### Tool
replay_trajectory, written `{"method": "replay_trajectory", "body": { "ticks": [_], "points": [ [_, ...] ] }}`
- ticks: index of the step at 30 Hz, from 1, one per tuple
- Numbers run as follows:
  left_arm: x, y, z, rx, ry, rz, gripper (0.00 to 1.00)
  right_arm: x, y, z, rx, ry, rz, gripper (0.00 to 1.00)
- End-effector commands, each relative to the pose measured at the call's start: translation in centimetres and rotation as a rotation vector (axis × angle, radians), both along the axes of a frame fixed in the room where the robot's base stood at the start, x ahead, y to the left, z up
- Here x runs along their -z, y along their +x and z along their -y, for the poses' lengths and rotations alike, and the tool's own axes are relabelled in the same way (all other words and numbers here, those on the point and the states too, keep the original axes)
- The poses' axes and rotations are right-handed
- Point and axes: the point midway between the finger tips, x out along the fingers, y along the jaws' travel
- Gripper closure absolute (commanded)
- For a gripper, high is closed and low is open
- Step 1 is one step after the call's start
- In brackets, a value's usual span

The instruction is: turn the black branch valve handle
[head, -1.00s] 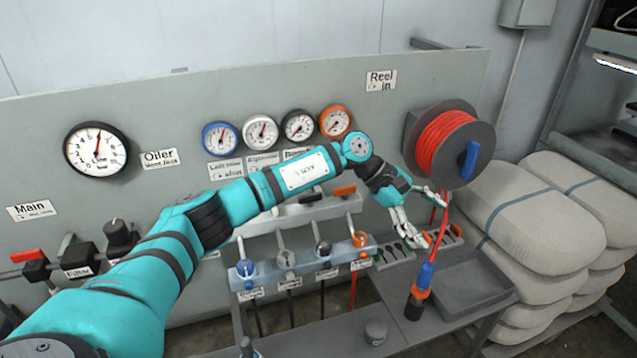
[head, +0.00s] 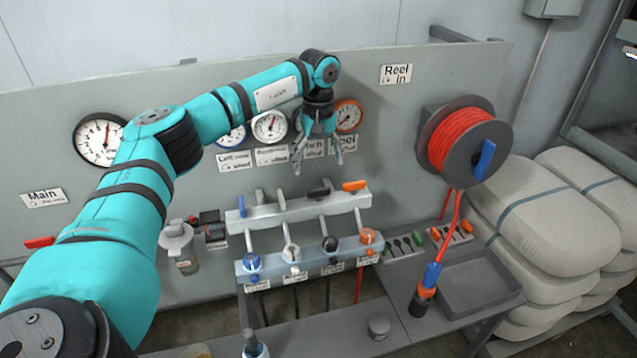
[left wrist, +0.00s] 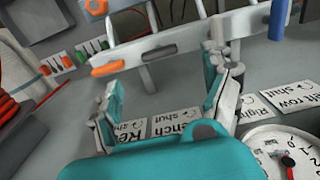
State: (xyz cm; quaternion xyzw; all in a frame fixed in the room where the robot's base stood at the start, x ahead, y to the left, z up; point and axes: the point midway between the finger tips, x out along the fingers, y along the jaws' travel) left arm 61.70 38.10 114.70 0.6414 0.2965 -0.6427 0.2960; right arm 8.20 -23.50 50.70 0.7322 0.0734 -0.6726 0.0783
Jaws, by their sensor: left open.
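The black branch valve handle (head: 318,188) lies crosswise on the upper pale manifold rail (head: 268,217), between the grey handle (head: 281,199) and the orange handle (head: 355,185). In the left wrist view the black handle (left wrist: 160,53) shows between the finger tips, with the orange handle (left wrist: 107,68) to its left. My left gripper (head: 319,160) is open and empty, fingers pointing down, above the black handle and apart from it. It also shows in the left wrist view (left wrist: 165,65). My right gripper is not in view.
The blue handle (head: 242,206) stands lengthwise at the rail's left end. Gauges, including an orange-rimmed one (head: 347,115), and labels are on the panel behind my gripper.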

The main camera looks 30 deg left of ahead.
Motion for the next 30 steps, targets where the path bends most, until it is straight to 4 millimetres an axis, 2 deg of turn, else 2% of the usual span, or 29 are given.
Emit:
{"method": "replay_trajectory", "body": {
  "ticks": [1, 6, 12, 18, 25, 30],
  "points": [
    [0.9, -0.1, 0.0, 0.0, 0.0, -0.005, 0.17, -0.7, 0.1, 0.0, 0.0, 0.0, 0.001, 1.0],
    [4.4, -0.1, 0.0, -0.001, 0.0, -0.004, 0.17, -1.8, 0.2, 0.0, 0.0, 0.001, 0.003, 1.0],
    [7.3, 0.0, 0.1, 0.0, 0.0, -0.001, 0.17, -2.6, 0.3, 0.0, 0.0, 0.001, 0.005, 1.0],
    [8.4, 0.0, 0.1, 0.0, -0.001, 0.001, 0.17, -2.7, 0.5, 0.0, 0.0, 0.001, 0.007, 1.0],
    [8.4, 0.0, 0.1, 0.0, -0.001, 0.001, 0.17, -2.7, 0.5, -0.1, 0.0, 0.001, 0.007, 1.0],
    [8.4, 0.0, 0.1, 0.0, -0.001, 0.001, 0.4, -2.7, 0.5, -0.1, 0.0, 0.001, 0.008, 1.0]
  ]
}}
